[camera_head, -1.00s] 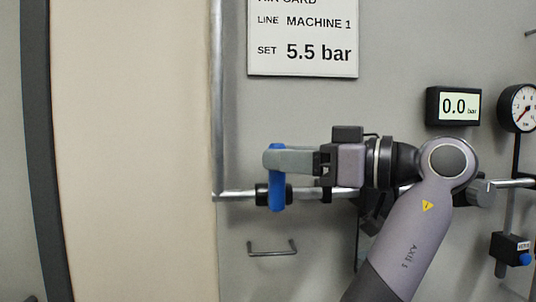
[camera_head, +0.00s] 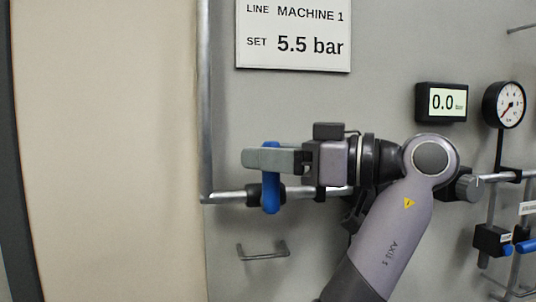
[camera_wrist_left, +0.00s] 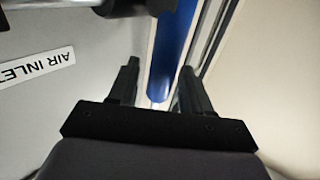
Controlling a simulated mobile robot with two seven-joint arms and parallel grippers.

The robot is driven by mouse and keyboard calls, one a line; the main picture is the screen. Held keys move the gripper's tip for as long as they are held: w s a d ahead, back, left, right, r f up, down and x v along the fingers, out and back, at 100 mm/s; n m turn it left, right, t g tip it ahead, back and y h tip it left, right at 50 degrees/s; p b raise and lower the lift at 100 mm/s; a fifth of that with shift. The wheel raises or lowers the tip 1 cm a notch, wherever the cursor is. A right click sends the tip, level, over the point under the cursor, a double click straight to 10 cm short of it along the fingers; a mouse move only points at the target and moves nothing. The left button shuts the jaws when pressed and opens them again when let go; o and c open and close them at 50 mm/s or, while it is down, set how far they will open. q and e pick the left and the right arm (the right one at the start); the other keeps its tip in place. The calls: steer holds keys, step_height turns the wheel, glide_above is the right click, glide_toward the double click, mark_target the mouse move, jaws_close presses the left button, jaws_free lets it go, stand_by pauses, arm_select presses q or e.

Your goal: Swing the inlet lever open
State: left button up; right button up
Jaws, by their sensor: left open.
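The blue inlet lever (camera_head: 270,197) hangs upright across the black valve body on the horizontal pipe at left centre in the head view. My left gripper (camera_head: 250,158) reaches in from the right at the lever's upper part. Its grey fingers hide some of the blue, and the tip of the lever shows just above them. In the left wrist view the blue lever (camera_wrist_left: 172,50) runs between the two dark fingers of my open left gripper (camera_wrist_left: 160,68). Whether either finger touches it, I cannot tell. My right gripper is not in view.
A sign (camera_head: 293,35) reads 5.5 bar. A digital display (camera_head: 441,102) reads 0.0 bar, beside a round gauge (camera_head: 503,104). An AIR INLET label (camera_wrist_left: 37,65) shows at left in the wrist view.

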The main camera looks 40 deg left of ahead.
arm_select(q)
jaws_close()
steer(key=shift+w+d+f+m+t+y+b, duration=0.2)
steer(key=shift+w+d+m+y+b, duration=0.3)
steer(key=shift+m+y+b, duration=0.75)
steer(key=shift+w+d+f+m+t+y+b, duration=0.1)
steer(key=shift+w+d+f+m+y+b, duration=0.4)
steer(key=shift+b, duration=1.3)
steer(key=shift+w+d+r+m+t+y+b, duration=0.1)
steer(key=shift+w+d+m+y+b, duration=0.3)
steer(key=shift+m+y+b, duration=0.8)
steer(key=shift+w+a+b, duration=0.1)
steer(key=shift+b, duration=0.2)
